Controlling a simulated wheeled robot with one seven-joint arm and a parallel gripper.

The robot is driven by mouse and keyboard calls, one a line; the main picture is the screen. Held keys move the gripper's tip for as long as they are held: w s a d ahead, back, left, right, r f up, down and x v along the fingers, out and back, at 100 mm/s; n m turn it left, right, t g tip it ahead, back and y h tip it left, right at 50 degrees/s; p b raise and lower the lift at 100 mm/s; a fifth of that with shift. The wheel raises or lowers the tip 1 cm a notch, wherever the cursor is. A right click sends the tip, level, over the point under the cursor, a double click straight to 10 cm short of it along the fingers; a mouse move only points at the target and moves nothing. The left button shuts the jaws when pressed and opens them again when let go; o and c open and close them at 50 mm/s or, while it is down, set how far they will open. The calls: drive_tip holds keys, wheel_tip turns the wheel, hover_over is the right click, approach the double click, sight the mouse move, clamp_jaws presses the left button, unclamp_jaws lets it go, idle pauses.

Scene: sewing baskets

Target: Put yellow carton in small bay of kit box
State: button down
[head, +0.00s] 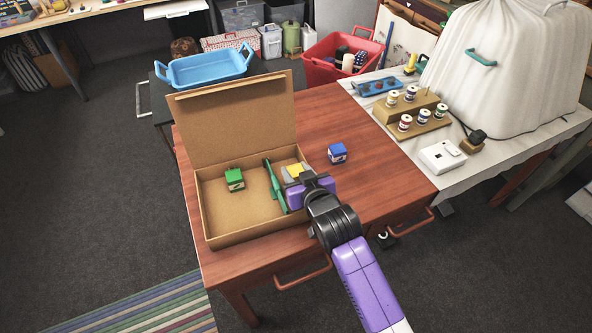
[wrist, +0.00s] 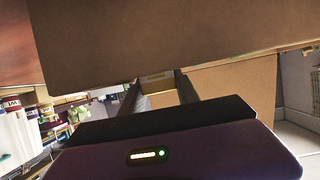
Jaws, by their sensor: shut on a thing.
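The kit box (head: 225,228) is a brown cardboard box on the red-brown table, its lid standing open at the back. A green divider (head: 275,187) parts a wide left bay from a narrow right bay. My gripper (head: 293,173) is shut on the yellow carton (head: 295,169), at the narrow right bay; only the carton's top shows clearly. My gripper hides most of that bay, so I cannot tell whether the carton touches its floor. In the wrist view, the fingers (wrist: 160,92) reach past a brown cardboard panel, with a little yellow between them.
A green carton (head: 234,179) sits in the wide left bay. A blue carton (head: 337,153) stands on the table (head: 375,170) right of the box. A side table at the right holds thread spools (head: 405,122) and a covered machine (head: 500,75). The tabletop behind the blue carton is clear.

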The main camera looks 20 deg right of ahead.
drive_tip(key=shift+f, duration=0.25)
drive_tip(key=c, duration=1.2)
unclamp_jaws()
drive_tip(key=shift+o, duration=0.2)
drive_tip(key=shift+r, duration=0.2)
drive_tip(key=v, duration=1.2)
drive_tip(key=shift+r+p, duration=0.4)
drive_tip(key=shift+p, duration=0.05)
drive_tip(key=s+a+f, duration=0.1)
drive_tip(key=s, duration=0.8)
drive_tip(key=s+a+f, duration=0.1)
drive_tip(key=s+f, duration=0.1)
drive_tip(key=s, duration=0.6)
drive_tip(key=s+d+r, duration=0.1)
drive_tip(key=s+r, duration=0.3)
drive_tip(key=s, duration=0.3)
drive_tip(key=s+r+t, duration=0.1)
drive_tip(key=s+r, duration=0.2)
drive_tip(key=s, duration=0.5)
drive_tip(key=shift+s+d+r+n+y, duration=0.3)
drive_tip(key=shift+s+d+r+y, duration=0.05)
drive_tip(key=shift+d+r+y, duration=0.05)
